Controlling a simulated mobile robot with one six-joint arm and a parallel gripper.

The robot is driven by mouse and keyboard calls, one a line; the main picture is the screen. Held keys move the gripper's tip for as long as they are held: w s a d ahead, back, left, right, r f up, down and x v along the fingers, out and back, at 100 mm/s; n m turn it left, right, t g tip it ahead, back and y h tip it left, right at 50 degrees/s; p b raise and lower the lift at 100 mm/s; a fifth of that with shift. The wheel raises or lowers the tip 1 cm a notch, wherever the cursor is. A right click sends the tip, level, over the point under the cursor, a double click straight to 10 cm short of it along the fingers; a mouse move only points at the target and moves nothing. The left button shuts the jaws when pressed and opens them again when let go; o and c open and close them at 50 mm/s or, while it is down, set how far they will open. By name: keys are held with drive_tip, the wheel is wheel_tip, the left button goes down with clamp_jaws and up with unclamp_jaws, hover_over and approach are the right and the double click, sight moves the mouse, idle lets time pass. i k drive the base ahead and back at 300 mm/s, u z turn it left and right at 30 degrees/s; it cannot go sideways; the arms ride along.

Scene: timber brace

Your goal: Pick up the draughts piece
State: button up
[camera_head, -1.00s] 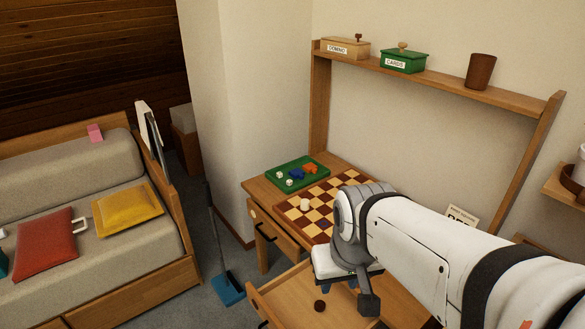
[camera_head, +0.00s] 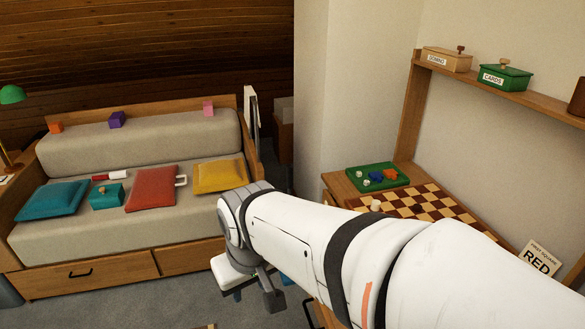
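A pale draughts piece (camera_head: 376,205) stands on the near left part of the chequered board (camera_head: 425,203) on the desk. The dark round piece seen earlier in the open drawer is out of sight now, as is most of the drawer. My gripper (camera_head: 240,296) hangs over the grey floor between the sofa and the desk, left of the board and well apart from the pale piece. Its fingers are small and partly hidden, so I cannot tell whether they are open or hold anything.
A green tray (camera_head: 377,178) with dice and small coloured pieces sits behind the board. A sofa (camera_head: 140,230) with cushions and small boxes fills the left. A shelf above the desk carries a domino box (camera_head: 447,60) and a cards box (camera_head: 505,77). Floor in front is clear.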

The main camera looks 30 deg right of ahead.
sight(418, 207)
drive_tip(key=u, duration=0.1)
drive_tip(key=i, duration=2.65)
drive_tip(key=z, duration=3.95)
drive_tip(key=i, duration=1)
drive_tip(key=z, duration=0.05)
